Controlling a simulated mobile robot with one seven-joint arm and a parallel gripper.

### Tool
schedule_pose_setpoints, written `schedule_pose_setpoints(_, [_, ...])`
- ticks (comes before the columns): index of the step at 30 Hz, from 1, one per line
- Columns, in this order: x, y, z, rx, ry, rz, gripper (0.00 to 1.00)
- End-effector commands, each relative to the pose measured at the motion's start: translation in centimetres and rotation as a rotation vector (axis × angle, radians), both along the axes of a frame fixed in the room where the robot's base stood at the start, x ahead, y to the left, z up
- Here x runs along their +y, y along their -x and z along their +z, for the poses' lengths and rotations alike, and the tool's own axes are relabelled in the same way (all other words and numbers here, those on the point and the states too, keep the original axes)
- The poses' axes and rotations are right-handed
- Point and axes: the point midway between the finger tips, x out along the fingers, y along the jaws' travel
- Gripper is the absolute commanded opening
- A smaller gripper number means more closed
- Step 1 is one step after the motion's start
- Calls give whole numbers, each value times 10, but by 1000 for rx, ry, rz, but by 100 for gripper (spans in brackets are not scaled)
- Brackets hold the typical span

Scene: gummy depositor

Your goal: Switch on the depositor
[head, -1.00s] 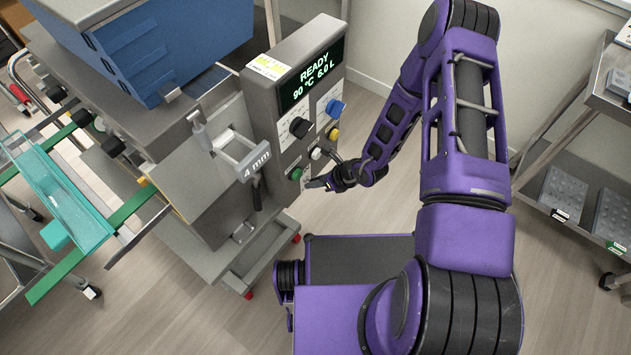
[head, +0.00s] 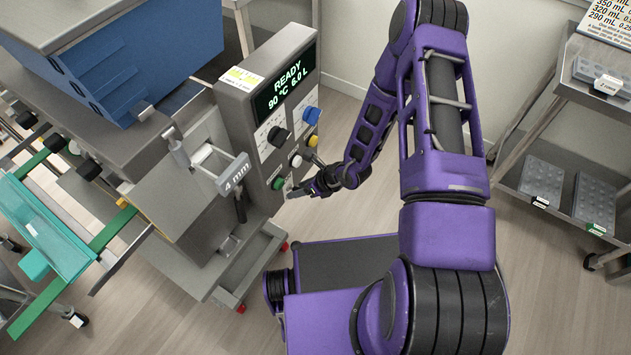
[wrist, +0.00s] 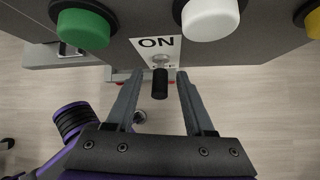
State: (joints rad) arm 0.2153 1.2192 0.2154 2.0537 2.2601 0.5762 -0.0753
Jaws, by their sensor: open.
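The depositor (head: 190,195) is a grey machine with a control panel whose display (head: 285,84) reads READY, 90 °C, 6.0 L. In the wrist view, a small toggle switch with a black-tipped lever (wrist: 160,84) sits at a white ON label (wrist: 150,44). My gripper (wrist: 160,108) is open, its two fingers on either side of the lever with a visible gap to each. In the head view, my gripper (head: 291,196) is at the panel's lower edge, just below the green button (head: 278,184); the toggle is too small to make out there.
The green button (wrist: 83,28) and white button (wrist: 210,18) flank the label closely; a yellow button (wrist: 313,22) is farther right. A shelf cart (head: 560,160) stands right. Open floor lies between.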

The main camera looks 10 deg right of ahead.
Motion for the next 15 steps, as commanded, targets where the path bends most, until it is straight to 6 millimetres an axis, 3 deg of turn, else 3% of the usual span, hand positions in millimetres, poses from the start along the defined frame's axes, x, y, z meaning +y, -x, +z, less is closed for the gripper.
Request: schedule_pose_setpoints(15, [-64,36,91,-3,2,-3,53])
